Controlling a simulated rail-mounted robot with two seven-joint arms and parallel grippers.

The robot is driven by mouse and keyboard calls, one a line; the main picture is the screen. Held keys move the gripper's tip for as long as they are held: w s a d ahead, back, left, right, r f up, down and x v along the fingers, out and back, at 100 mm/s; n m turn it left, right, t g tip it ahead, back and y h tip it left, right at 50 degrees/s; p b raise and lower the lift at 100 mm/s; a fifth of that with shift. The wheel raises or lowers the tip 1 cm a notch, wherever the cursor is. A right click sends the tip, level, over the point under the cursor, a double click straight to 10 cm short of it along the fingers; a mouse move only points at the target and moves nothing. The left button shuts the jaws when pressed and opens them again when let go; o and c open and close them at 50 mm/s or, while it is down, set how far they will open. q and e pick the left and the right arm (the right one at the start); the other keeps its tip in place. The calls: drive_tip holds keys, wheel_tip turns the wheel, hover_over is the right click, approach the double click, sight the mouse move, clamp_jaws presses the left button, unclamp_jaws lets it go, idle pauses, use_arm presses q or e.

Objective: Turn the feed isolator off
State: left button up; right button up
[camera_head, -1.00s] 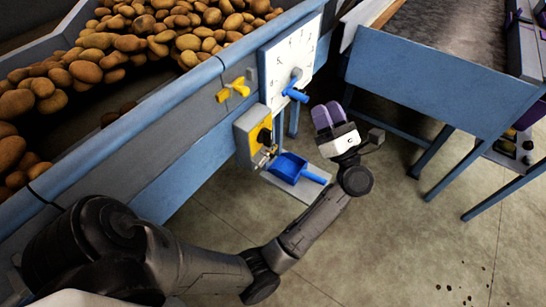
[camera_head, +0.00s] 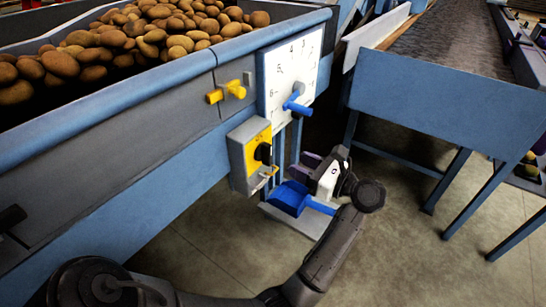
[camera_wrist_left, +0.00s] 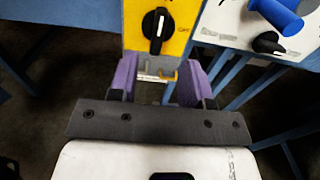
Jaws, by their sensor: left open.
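The feed isolator is a grey box with a yellow face (camera_head: 257,147) on the hopper's side, with a black rotary knob (camera_head: 263,153). In the left wrist view the knob (camera_wrist_left: 157,30) stands upright with a white pointer mark; the small lettering beside it is unclear. A brass-coloured tab (camera_head: 270,171) sticks out below the knob. My left gripper (camera_head: 303,168) is to the right of the box, its purple fingers turned towards it. In the left wrist view the fingers (camera_wrist_left: 158,76) are open and empty, below the knob, with the tab appearing between them. My right gripper is out of view.
A white numbered plate (camera_head: 305,62) with a blue lever (camera_head: 297,107) is up and right of the box. A yellow handle (camera_head: 226,92) is above it.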

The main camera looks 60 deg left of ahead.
sight(271, 151)
use_arm(q)
drive_tip(key=b+x, duration=0.2)
drive_tip(key=x, duration=0.5)
drive_tip(key=shift+f, duration=0.1)
drive_tip(key=shift+b+x, duration=0.5)
drive_tip(key=shift+x, duration=0.45)
clamp_jaws()
